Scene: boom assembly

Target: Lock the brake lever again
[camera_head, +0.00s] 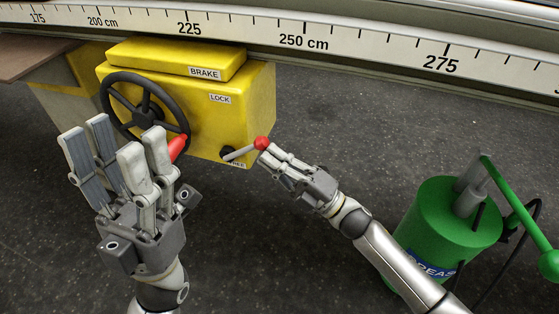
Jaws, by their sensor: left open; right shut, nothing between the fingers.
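The brake lever (239,153) is a short grey rod with a red ball knob (262,143), on the front of the yellow brake box (203,125). It points right and slightly up from its dark pivot, low on the box. A LOCK label (220,98) sits above it; another label (238,165) below is partly covered. My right gripper (266,152) is shut and empty, its fingertips at the knob; I cannot tell whether they touch. My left gripper (115,140) is open, in front of the black handwheel (146,108), fingers pointing up.
A red handle (178,147) shows beside my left gripper at the wheel's lower right. A green grease pump (440,225) with a long handle stands at the right, near my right arm. A scale rail (330,42) crosses the top. Dark floor lies between.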

